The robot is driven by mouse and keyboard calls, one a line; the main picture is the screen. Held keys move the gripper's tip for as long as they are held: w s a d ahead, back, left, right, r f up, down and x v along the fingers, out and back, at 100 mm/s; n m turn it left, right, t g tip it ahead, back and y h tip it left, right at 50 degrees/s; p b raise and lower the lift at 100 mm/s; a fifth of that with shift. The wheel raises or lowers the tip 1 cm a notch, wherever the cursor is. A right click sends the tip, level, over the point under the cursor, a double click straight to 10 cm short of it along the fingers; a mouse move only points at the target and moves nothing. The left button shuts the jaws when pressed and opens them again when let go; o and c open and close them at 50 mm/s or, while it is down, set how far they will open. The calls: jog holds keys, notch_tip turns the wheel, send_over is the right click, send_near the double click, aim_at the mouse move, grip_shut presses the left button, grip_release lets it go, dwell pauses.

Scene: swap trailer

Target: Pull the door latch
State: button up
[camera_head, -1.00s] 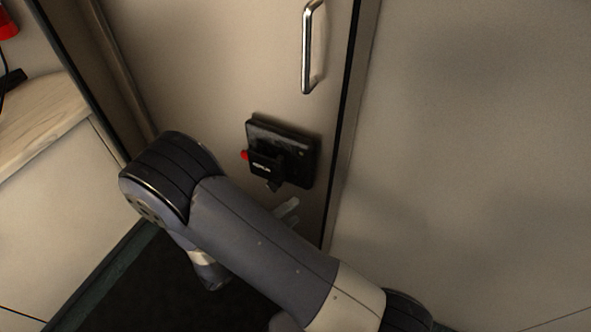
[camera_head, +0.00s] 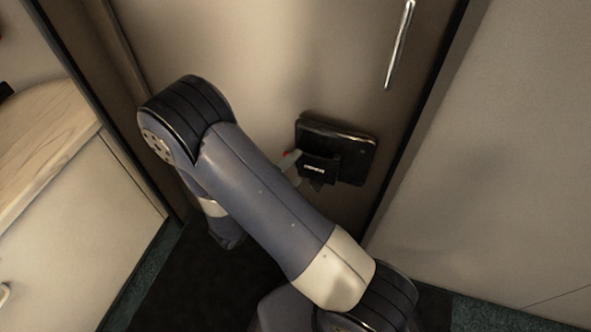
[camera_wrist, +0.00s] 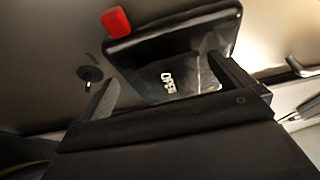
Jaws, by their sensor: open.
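The door latch is a black box (camera_head: 350,145) on the beige door (camera_head: 250,60), with a lettered black paddle (camera_head: 318,168) at its lower left. In the wrist view the latch (camera_wrist: 220,28) fills the upper middle, with a red tab (camera_wrist: 116,22) at its left and the paddle (camera_wrist: 180,82) reading "OPEN". My gripper (camera_wrist: 163,72) is open, its two fingers on either side of the paddle in that picture. I cannot tell whether they touch it. In the head view one pale finger shows at the latch's left edge; my arm hides the rest.
A metal pull handle (camera_head: 400,45) is on the door above the latch. A keyhole (camera_wrist: 90,73) shows left of the latch in the wrist view. A wood-topped cabinet (camera_head: 50,115) stands at left, and a plain wall (camera_head: 520,150) at right. The floor is dark.

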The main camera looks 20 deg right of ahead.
aim_at(306, 168)
jog(key=shift+w+d, duration=0.35)
jog(key=shift+d, duration=0.25)
jog(key=c, duration=1.1)
jog(key=shift+s+a+r+n+t+y+p, duration=0.1)
jog(key=shift+s+n+t+y+p, duration=0.55)
jog(key=shift+n+t, duration=0.2)
jog(key=shift+c, duration=0.2)
jog(key=shift+s+n+t+y, duration=1.15)
jog(key=shift+n+t+y, duration=0.1)
jog(key=shift+t, duration=0.1)
